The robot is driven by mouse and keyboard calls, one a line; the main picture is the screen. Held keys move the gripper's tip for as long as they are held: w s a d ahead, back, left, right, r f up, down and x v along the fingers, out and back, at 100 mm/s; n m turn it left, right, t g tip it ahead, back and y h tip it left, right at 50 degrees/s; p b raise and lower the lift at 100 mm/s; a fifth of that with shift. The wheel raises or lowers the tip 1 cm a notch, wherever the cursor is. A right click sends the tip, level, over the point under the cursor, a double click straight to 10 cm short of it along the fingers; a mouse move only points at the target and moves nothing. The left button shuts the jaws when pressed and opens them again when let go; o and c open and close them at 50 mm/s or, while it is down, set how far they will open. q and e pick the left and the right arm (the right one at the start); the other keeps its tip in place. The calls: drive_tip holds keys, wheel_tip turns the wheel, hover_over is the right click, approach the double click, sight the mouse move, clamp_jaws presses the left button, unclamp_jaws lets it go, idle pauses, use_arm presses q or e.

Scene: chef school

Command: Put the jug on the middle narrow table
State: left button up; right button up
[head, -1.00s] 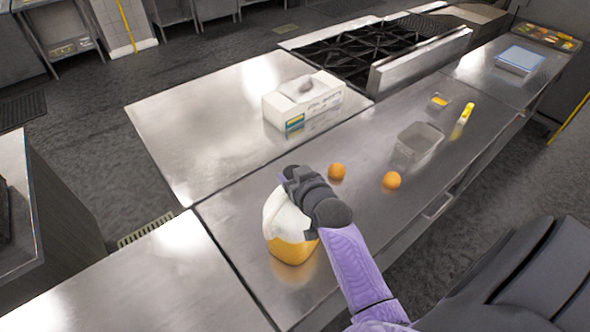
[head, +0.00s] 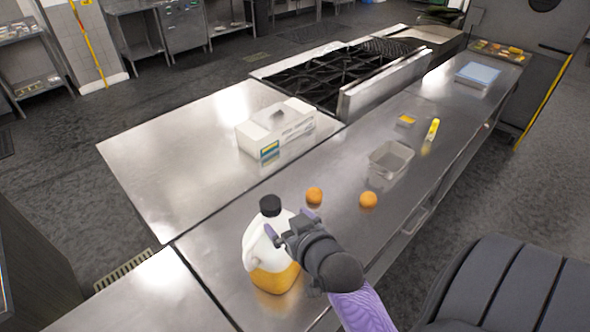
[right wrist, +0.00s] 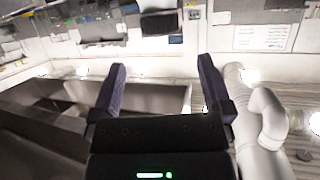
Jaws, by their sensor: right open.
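The jug (head: 256,248) is a white translucent container with a black cap and orange-yellow contents in its lower part. It stands upright on the long steel counter in the head view, near the seam at its near end. My right gripper (head: 289,222) is at the upper right side of the jug, with its purple fingers apart. It hides part of the jug's right side; I cannot tell whether it touches. In the right wrist view the two fingers (right wrist: 160,92) are spread with nothing clearly between them. My left gripper is not in view.
Two oranges (head: 314,195) (head: 368,200), a grey bin (head: 390,160) and a yellow item (head: 432,130) are farther along the counter. A white box (head: 275,131) stands on the adjoining steel table (head: 180,150). A black stove (head: 345,75) is behind. Counter around the jug is mostly clear.

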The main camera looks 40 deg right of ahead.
drive_tip(key=s+a+f+n+g+y, duration=0.1)
drive_tip(key=s+a+f+g, duration=0.25)
drive_tip(key=f, duration=0.55)
drive_tip(key=s+a+f+g+y, duration=0.1)
drive_tip(key=s+a+f+g, duration=0.3)
drive_tip(key=f, duration=0.6)
drive_tip(key=s+f+n+g, duration=0.1)
drive_tip(key=s+f+g, duration=0.1)
drive_tip(key=s+f, duration=0.5)
drive_tip(key=s+f+n+g, duration=0.2)
drive_tip(key=s+f, duration=0.5)
drive_tip(key=s, duration=0.7)
drive_tip(key=shift+s+a+n+g+y, duration=0.25)
drive_tip(key=shift+a+n+g+y, duration=0.1)
drive_tip(key=shift+g, duration=0.1)
